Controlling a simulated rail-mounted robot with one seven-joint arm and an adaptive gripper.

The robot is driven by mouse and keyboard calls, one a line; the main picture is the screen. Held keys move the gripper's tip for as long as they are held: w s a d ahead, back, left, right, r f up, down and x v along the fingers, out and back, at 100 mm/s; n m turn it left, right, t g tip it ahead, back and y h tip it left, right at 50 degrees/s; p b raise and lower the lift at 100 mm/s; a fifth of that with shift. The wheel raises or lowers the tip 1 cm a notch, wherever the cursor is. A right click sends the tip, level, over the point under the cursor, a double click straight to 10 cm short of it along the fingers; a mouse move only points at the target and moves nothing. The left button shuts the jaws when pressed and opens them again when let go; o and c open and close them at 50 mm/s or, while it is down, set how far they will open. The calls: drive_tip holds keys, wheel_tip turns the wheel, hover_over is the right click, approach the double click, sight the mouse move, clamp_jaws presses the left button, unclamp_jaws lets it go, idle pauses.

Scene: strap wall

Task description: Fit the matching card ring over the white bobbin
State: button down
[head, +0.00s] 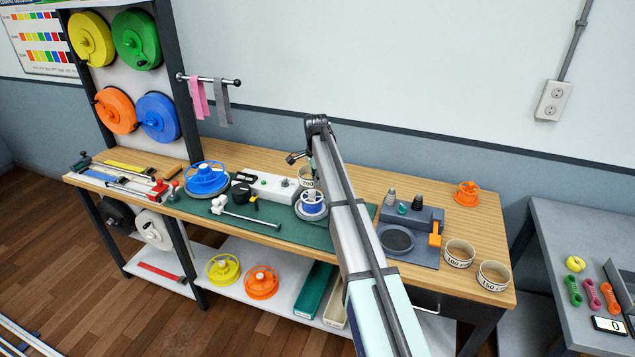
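A small bobbin (312,206) with pale flanges and a blue middle stands upright on the green mat, just left of my arm; I take it to be the white bobbin. A cream card ring (306,174) marked 200 is behind it, partly hidden by my arm. Two more card rings stand at the right of the bench: one marked 100 (459,254) and a larger-looking one (494,276) near the corner.
A blue reel (206,178), a black-handled tool (242,194) and a white control box (266,187) are left of the bobbin. A grey fixture (409,239) stands right of my arm. An orange spool (467,193) is at the back right. The mat's front strip is mostly clear.

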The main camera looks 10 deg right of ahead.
sight(317, 204)
drive_tip(key=shift+f+b, duration=1.65)
drive_tip(key=shift+f, duration=2.3)
drive_tip(key=shift+s+f+b, duration=0.35)
drive_tip(key=shift+s+f, duration=0.15)
drive_tip(key=shift+f, duration=0.4)
drive_tip(key=c, duration=1.2)
unclamp_jaws()
drive_tip(key=shift+s, duration=0.1)
drive_tip(key=shift+c, duration=0.2)
drive_tip(key=shift+f, duration=0.2)
drive_tip(key=shift+r, duration=0.1)
drive_tip(key=shift+w+r, duration=0.1)
drive_tip(key=shift+w, duration=0.15)
drive_tip(key=shift+w+r, duration=0.1)
drive_tip(key=shift+r, duration=0.2)
wheel_tip(317, 204, up, 12)
